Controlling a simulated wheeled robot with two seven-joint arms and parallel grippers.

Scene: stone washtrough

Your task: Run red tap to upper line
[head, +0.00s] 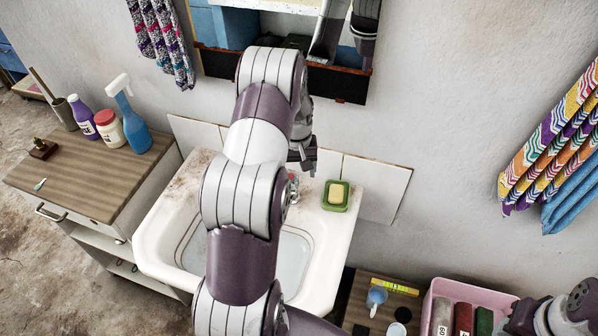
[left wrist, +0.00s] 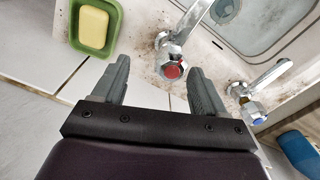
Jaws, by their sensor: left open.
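In the head view the red tap (head: 293,181) is partly hidden by my arm. My left gripper (left wrist: 158,66) is open and empty, its fingers on either side of the red cap in the picture; I cannot tell if they touch it. It also shows in the head view (head: 303,160). The basin (head: 289,262) has dark lines around its inner wall. My arm hides much of it; the water level is unclear.
A blue-capped tap (left wrist: 254,112) stands right of the red one. A green dish (head: 336,196) with yellow soap sits at the sink's back right corner. A wooden cabinet (head: 95,185) with bottles stands left; a pink crate (head: 470,290) is lower right. A mirror (head: 290,70) hangs above.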

